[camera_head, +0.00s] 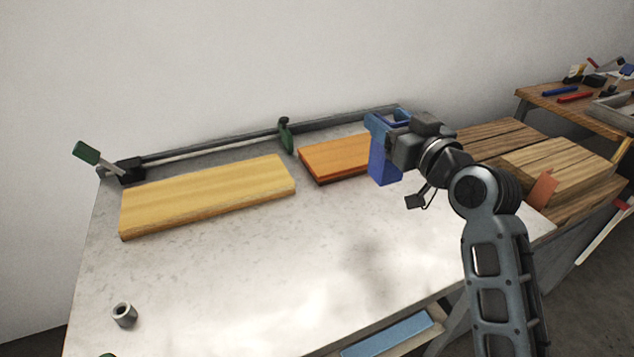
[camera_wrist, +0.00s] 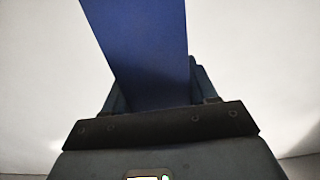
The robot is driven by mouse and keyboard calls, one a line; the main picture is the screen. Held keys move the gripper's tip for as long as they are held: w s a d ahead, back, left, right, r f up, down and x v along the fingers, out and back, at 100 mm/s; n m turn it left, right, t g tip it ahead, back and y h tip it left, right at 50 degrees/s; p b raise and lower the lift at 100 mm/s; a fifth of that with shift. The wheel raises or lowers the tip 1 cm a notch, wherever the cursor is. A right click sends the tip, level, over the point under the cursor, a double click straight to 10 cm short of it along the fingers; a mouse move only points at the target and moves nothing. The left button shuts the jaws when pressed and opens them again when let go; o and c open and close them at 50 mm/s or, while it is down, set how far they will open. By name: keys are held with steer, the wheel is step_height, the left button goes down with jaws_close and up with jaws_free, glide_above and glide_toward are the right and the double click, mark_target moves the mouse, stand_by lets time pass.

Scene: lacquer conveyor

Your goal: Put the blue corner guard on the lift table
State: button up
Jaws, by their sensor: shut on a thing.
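The blue corner guard (camera_head: 383,165) is in my gripper (camera_head: 392,138), above the far right part of the pale work table (camera_head: 330,235). Its flat blue face hangs downward. In the wrist view the guard (camera_wrist: 143,45) fills the top middle, between the dark fingers of my gripper (camera_wrist: 153,98), which is shut on it. Its far end runs out of that view. Dark brown slatted boards (camera_head: 500,138) lie just right of the pale table. I cannot tell for sure which surface is the lift table.
A yellow board (camera_head: 208,195) and an orange board (camera_head: 334,158) lie on the pale table by a clamped rail (camera_head: 220,144). A grey cylinder (camera_head: 124,315) stands front left. A lighter wood stack (camera_head: 560,165) with an orange piece (camera_head: 543,188) is at right. The table's middle is clear.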

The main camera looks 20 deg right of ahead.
steer(key=w+a+f+p, duration=0.2)
steer(key=w+a+f, duration=0.1)
steer(key=a+f, duration=0.6)
steer(key=shift+w+a+f, duration=0.25)
steer(key=shift+f, duration=0.25)
steer(key=shift+f, duration=0.2)
steer(key=o, duration=1.1)
steer(key=shift+c, duration=0.2)
steer(key=shift+r, duration=0.15)
